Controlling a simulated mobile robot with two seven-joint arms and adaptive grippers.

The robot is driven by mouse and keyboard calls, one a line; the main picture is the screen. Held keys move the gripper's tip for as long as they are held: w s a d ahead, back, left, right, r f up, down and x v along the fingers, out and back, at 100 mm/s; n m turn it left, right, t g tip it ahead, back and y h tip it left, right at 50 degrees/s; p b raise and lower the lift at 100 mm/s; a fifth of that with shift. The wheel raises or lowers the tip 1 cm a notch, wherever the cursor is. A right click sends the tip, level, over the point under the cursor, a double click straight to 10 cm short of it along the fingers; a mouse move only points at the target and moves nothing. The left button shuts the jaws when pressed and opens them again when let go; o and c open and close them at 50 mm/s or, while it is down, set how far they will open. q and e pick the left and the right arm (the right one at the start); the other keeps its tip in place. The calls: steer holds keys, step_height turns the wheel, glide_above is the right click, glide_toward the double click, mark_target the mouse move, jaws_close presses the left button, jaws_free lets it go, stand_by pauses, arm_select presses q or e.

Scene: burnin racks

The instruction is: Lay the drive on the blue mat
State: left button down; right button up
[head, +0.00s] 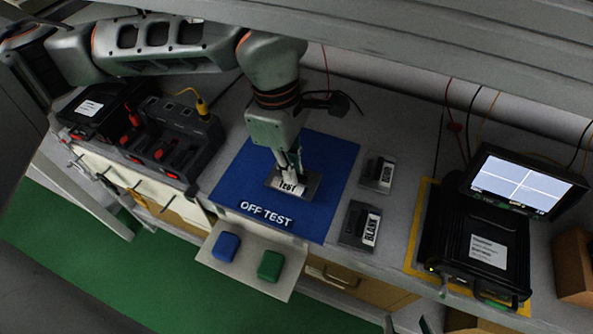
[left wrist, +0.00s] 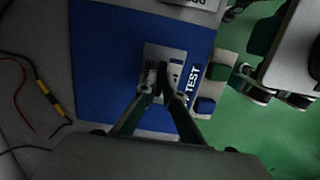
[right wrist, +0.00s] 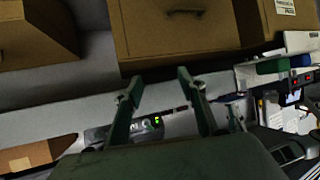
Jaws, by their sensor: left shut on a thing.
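The drive (head: 309,184), a grey piece with a white label reading TEST, is over the middle of the blue mat (head: 240,170) marked OFF TEST. My left gripper (head: 290,174) points down with its fingers shut on the drive. In the left wrist view, the drive (left wrist: 157,51) shows between and beyond the fingertips (left wrist: 153,94), with blue mat around it. I cannot tell whether it rests fully on the mat or sits just above it. My right gripper (right wrist: 160,86) is open and empty, facing drawers; it is outside the head view.
Pieces labelled GOOD (head: 377,172) and BLANK (head: 360,227) lie right of the mat. A black dock (head: 172,140) stands left. A tester with a lit screen (head: 515,184) stands right. A tray (head: 254,272) with blue and green blocks juts out in front. A shelf overhangs the bench.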

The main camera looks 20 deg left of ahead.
arm_select(q)
steer(key=shift+w, duration=0.3)
step_height(320, 180, down, 4)
steer(key=shift+w+r+b, duration=0.15)
steer(key=shift+r+b, duration=0.05)
steer(key=shift+b, duration=0.75)
steer(key=shift+w+r, duration=0.1)
steer(key=shift+w, duration=0.05)
arm_select(e)
steer(key=shift+w+a+r+m+t+y, duration=0.15)
steer(key=shift+w+a+r+t, duration=0.05)
steer(key=shift+w+a+r, duration=0.2)
steer(key=shift+w+a+r+m+t+y, duration=0.15)
steer(key=shift+a+r+t, duration=0.1)
steer(key=shift+r, duration=0.25)
steer(key=shift+f, duration=0.1)
arm_select(q)
steer(key=c, duration=2.3)
jaws_free()
steer(key=shift+o, duration=0.7)
arm_select(e)
steer(key=shift+s+d+f, duration=0.1)
steer(key=shift+s+f, duration=0.15)
steer(key=shift+f, duration=0.1)
